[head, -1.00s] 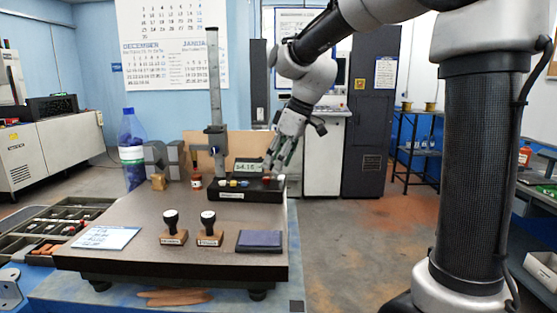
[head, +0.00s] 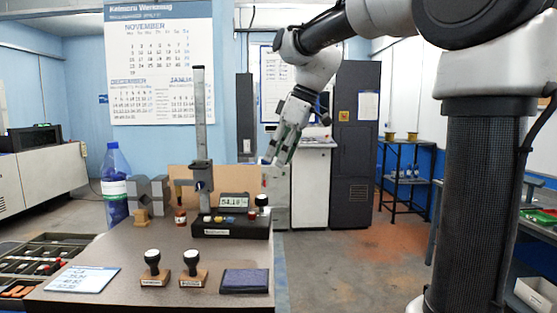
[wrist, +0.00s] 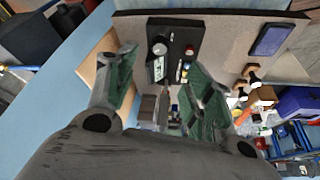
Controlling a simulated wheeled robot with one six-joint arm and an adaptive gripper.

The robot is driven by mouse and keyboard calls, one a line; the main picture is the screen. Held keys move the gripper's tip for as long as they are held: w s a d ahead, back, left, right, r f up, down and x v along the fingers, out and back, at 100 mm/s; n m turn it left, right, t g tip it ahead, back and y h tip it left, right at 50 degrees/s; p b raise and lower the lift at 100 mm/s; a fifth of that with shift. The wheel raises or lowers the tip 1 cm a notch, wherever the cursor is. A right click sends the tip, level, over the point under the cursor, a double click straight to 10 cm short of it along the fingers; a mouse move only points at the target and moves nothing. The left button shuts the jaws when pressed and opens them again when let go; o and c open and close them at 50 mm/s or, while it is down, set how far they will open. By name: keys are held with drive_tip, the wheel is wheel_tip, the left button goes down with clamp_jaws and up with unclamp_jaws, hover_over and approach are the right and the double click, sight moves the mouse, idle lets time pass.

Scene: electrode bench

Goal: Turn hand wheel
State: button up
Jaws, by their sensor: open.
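A height gauge with a tall grey column (head: 201,110) and a dark base (head: 232,224) stands on the brown bench plate (head: 120,250). Its small display (head: 234,201) shows digits. A round dark-and-silver knob, seemingly the hand wheel (head: 262,201), sits upright at the base's right end. In the wrist view a pale round disc, probably the same wheel (wrist: 159,47), shows beyond the fingers. My gripper (head: 274,160) is open and empty, above the wheel and apart from it. In the wrist view its green-padded fingers (wrist: 162,66) are spread wide.
Two stamps (head: 152,268) (head: 192,268), a dark blue pad (head: 245,281) and a written card (head: 82,280) lie in front of the gauge. A blue bottle (head: 115,185) and grey blocks (head: 150,192) stand left. Open floor (head: 330,270) lies right of the bench.

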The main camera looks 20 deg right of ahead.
sight(263, 197)
drive_tip(key=x, duration=1.2)
drive_tip(key=c, duration=1)
drive_tip(key=shift+s+m, duration=0.1)
drive_tip(key=shift+m, duration=0.2)
